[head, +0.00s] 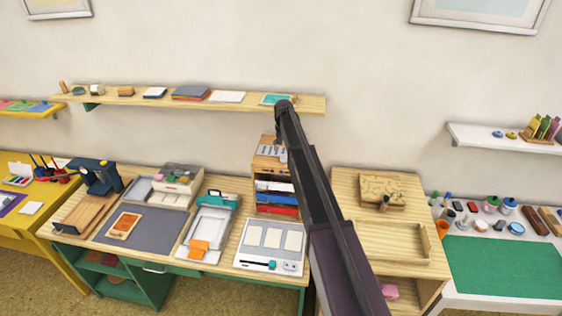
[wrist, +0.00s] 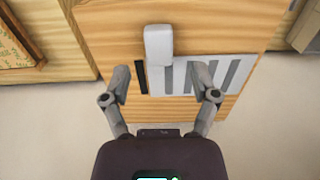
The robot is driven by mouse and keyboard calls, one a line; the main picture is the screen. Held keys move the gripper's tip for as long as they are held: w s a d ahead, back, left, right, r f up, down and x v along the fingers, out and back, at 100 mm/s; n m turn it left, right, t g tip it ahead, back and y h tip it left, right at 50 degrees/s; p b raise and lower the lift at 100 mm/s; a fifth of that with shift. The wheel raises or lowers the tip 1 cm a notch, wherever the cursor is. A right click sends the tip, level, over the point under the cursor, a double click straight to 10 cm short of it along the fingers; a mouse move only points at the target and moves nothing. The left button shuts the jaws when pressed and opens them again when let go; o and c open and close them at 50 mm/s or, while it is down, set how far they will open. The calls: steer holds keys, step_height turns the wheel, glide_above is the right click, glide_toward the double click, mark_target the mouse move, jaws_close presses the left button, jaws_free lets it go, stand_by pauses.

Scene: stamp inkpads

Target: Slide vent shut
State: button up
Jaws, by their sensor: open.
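The vent is a pale slotted plate (wrist: 235,75) on a wooden face, seen in the wrist view. A dark slot (wrist: 141,77) shows at its left, and grey bars show to the right. A white block-like handle (wrist: 158,45) stands out at the vent's upper left. My gripper (wrist: 162,74) is open, with one finger on each side of the handle's line and the fingertips below it in the picture. I cannot tell whether they touch the plate. In the head view the vent (head: 268,152) is on top of the wooden paper rack, partly hidden by my gripper (head: 282,154).
The rack holds coloured stacks (head: 276,198) below the vent. A wall shelf (head: 312,103) with pads runs above it. A white panel with a slider (head: 270,266) lies in front, and a wooden cabinet (head: 345,180) stands to the right.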

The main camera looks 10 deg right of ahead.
mark_target(283, 157)
steer(key=shift+f+b, duration=1.8)
steer(key=shift+f, duration=0.35)
jaws_close()
